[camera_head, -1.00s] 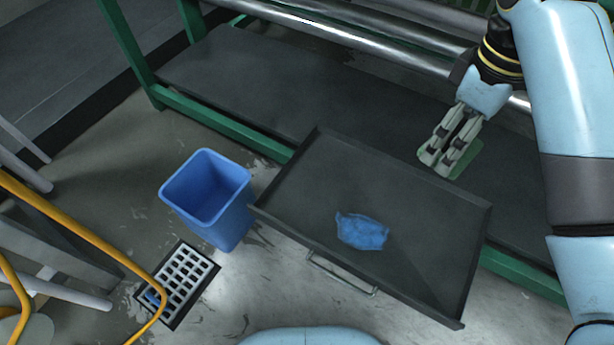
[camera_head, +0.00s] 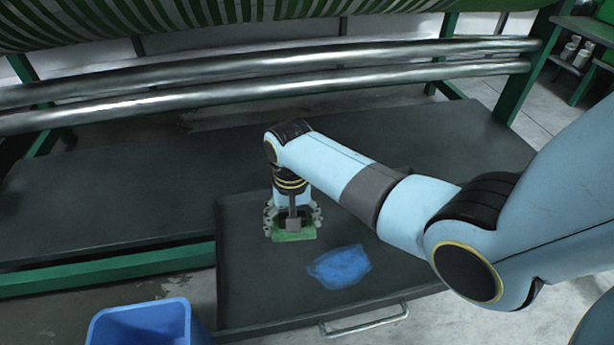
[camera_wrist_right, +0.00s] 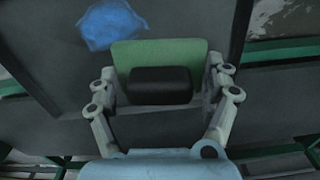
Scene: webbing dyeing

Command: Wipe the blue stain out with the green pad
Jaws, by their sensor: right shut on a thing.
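The blue stain (camera_head: 340,267) is an irregular patch on the dark tray (camera_head: 240,290); it also shows at the upper left of the right wrist view (camera_wrist_right: 111,25). My right gripper (camera_head: 293,222) is shut on the green pad (camera_head: 294,235), at the tray's far side, to the left of and behind the stain. In the right wrist view the pad (camera_wrist_right: 160,54) sits between the fingers, with a black block on it, apart from the stain. Whether the pad touches the tray is hard to tell. My left gripper is not in view.
A blue bin (camera_head: 140,325) stands at the front left beside the tray. The tray has a metal handle (camera_head: 365,322) at its front. Steel rollers (camera_head: 190,98) run behind, above a dark shelf (camera_head: 120,205) with a green frame (camera_head: 110,268).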

